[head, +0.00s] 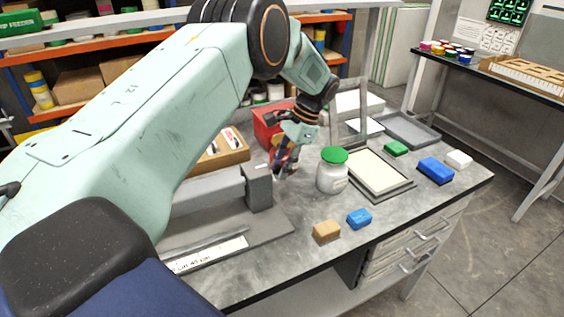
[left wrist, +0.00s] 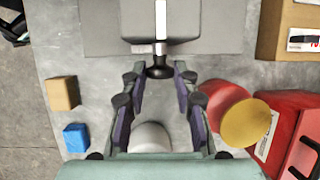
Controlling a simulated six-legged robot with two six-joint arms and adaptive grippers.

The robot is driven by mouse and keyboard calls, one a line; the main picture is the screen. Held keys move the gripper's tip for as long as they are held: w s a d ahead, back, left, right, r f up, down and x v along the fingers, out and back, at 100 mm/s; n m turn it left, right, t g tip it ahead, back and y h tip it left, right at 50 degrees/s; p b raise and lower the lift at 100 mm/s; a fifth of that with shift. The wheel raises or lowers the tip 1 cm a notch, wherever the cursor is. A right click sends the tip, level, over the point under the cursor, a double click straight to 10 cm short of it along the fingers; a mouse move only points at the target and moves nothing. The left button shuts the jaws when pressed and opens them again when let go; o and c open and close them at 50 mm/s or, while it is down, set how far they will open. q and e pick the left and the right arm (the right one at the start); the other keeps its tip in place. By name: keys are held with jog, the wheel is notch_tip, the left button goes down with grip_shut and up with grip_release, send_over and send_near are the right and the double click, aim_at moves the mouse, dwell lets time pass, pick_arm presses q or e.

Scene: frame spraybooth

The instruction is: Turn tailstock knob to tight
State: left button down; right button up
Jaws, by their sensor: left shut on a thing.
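The tailstock is a grey block (head: 258,187) on a flat grey base with a printed scale strip (head: 210,255). In the left wrist view the block (left wrist: 195,18) is at the top, and the black tailstock knob (left wrist: 160,70) sticks out from its end. My left gripper (head: 284,168) is at the block's right end. In the wrist view its fingertips (left wrist: 160,77) lie on both sides of the knob, and it is shut on the knob. The knob's turn position cannot be read. My right gripper is not in view.
A white jar with a green lid (head: 334,172) stands close right of the gripper. A red box (left wrist: 296,130) and a yellow disc (left wrist: 247,123) are on its other side. A tan block (head: 326,231) and blue block (head: 359,218) lie near the front edge.

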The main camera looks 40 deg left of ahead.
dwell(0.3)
pick_arm(q)
jog(key=c, duration=1)
grip_release()
jog(key=shift+c, duration=0.2)
jog(key=shift+r, duration=0.1)
jog(key=v, duration=1.2)
